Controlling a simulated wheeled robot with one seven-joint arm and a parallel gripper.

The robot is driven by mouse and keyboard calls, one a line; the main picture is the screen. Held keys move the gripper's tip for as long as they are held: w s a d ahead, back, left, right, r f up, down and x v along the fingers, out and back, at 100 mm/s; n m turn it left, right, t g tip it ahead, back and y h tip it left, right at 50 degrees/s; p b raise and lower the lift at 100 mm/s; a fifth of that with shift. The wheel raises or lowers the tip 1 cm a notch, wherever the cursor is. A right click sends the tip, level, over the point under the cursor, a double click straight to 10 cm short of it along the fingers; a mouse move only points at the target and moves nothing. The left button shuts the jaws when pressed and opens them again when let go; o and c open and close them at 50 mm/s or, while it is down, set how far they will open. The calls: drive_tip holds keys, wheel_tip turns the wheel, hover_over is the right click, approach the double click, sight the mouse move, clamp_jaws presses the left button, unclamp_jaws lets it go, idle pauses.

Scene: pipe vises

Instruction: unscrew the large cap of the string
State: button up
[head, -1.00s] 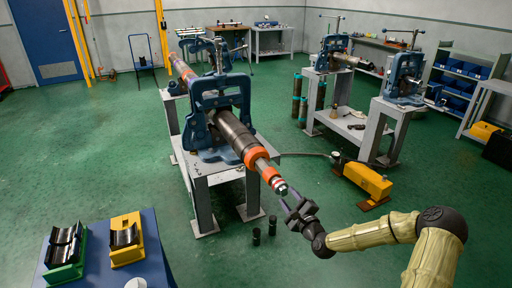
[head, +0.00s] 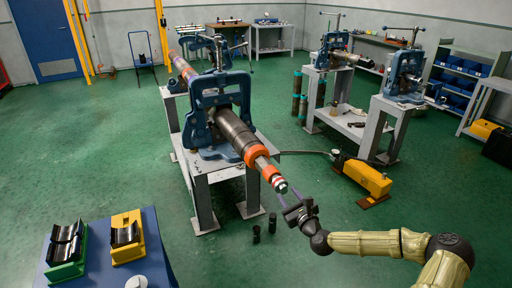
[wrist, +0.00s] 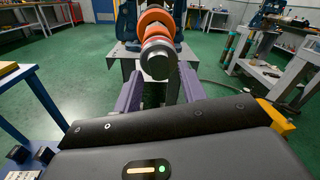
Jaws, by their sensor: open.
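The string (head: 236,130) is a dark pipe with orange bands, clamped in the blue pipe vise (head: 211,98) on a grey stand. It slants down toward me. A narrower section with an orange collar and a metallic cap (head: 281,187) forms its near end. In the wrist view the round grey cap face (wrist: 158,60) sits ahead, just above and between the purple fingertips. My gripper (head: 290,203) is open and empty just below and in front of the string's end; its fingers show in the wrist view (wrist: 160,88). No clear contact shows.
A blue table (head: 152,250) at lower left carries a green cradle (head: 66,250) and a yellow cradle (head: 126,238). Two small dark cylinders (head: 264,229) stand on the floor near the stand. A yellow unit (head: 366,178) lies to the right.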

drive_tip(key=shift+b+x, duration=0.3)
drive_tip(key=shift+x, duration=0.8)
drive_tip(key=shift+s, duration=0.1)
drive_tip(key=shift+c, duration=0.4)
clamp_jaws()
drive_tip(key=n+b, duration=0.2)
drive_tip(key=n, duration=0.4)
drive_tip(key=shift+f+n, duration=0.1)
drive_tip(key=shift+n, duration=0.2)
drive_tip(key=n+b, duration=0.2)
drive_tip(key=n, duration=0.4)
drive_tip(key=shift+y, duration=0.4)
drive_tip(key=shift+n+b, duration=0.45)
drive_tip(key=shift+n, duration=0.65)
